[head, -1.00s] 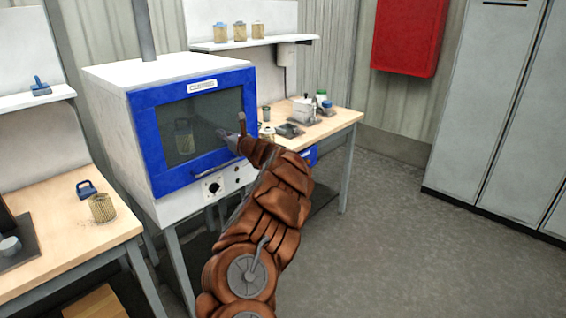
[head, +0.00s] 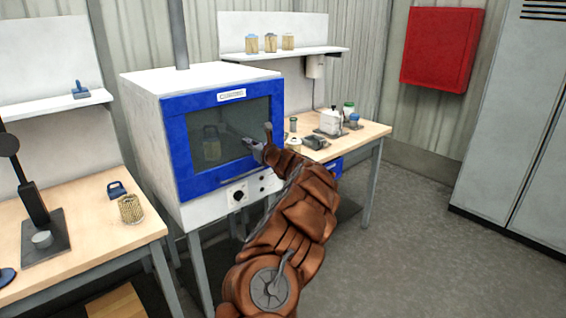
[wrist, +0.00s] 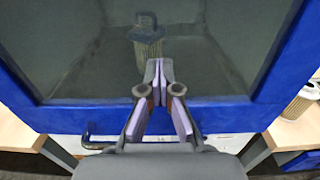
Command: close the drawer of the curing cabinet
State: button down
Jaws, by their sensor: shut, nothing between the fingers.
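The curing cabinet (head: 150,110) is a white box with a blue-framed glass front (head: 185,170). In the head view this front looks flush with the white body, with no clear gap. A bar handle (wrist: 92,140) runs along its lower edge. A filter cartridge with a dark blue top (wrist: 147,45) shows through the glass. My gripper (head: 246,142) is in front of the glass, low and toward its right side. In the wrist view my gripper (wrist: 158,68) has its fingertips together and empty, pointing at the glass; I cannot tell whether they touch it.
A left bench (head: 90,250) holds a cartridge (head: 131,209), a blue-handled item and a dark stand. A right bench (head: 365,135) holds several small containers. A shelf (head: 290,53) above carries cartridges. The floor (head: 400,240) at the right is clear, up to grey lockers.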

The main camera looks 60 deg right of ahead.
jog(key=b+v, duration=0.2)
jog(key=v, duration=1.1)
jog(key=shift+s+d+f, duration=0.2)
jog(key=shift+s+d, duration=0.1)
jog(key=shift+d, duration=0.05)
jog(key=shift+a, duration=0.1)
